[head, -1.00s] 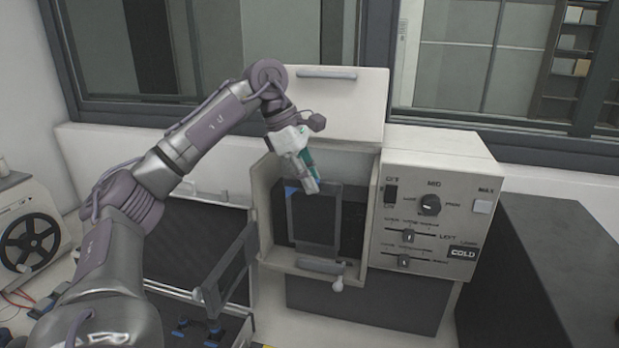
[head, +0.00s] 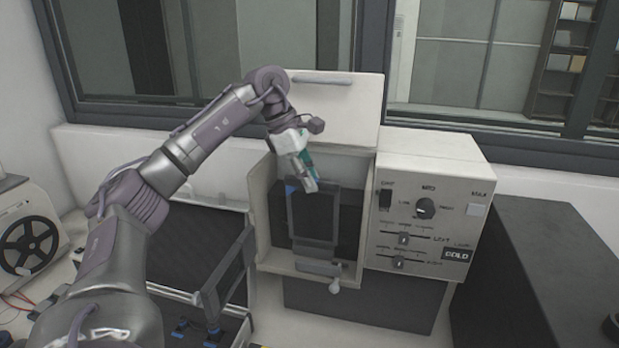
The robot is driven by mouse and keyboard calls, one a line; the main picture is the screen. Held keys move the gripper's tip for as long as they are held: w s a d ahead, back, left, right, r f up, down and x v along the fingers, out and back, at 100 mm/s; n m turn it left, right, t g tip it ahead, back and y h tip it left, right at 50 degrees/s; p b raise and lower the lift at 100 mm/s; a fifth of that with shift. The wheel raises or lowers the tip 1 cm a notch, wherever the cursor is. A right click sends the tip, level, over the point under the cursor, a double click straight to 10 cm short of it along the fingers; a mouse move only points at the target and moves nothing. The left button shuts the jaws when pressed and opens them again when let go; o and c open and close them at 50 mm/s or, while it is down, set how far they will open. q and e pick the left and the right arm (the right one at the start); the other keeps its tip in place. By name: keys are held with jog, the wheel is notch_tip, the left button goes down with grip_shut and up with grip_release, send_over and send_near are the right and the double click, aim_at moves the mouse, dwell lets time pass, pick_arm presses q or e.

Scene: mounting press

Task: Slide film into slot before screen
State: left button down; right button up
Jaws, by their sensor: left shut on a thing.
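My left gripper (head: 308,180) is shut on the top edge of a dark, thin framed sheet, which I take as the film (head: 312,218). The film stands near upright, with a blue mark at its upper left corner. It is in the open front of the cream mounting press (head: 262,205), in front of a dark panel (head: 350,222) inside, perhaps the screen. The film's lower edge is close to a grey bar (head: 318,267) at the front of the opening. I cannot tell whether it is in a slot. My right gripper is not in view.
The press's white lid (head: 335,110) is raised behind the opening. A control box (head: 430,195) with a knob and sliders stands on the right. Another dark frame (head: 232,277) stands at lower left. A reel machine (head: 28,240) is at far left.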

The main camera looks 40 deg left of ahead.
pick_arm(q)
jog(key=shift+f+b, duration=0.75)
jog(key=shift+f, duration=0.35)
jog(key=shift+f+b, duration=0.55)
jog(key=shift+f, duration=0.35)
jog(key=c, duration=1.1)
grip_release()
jog(key=shift+o, duration=0.2)
jog(key=shift+r, duration=0.15)
jog(key=v, duration=1.1)
jog(key=shift+s+a+r, duration=0.2)
jog(key=shift+r, duration=0.1)
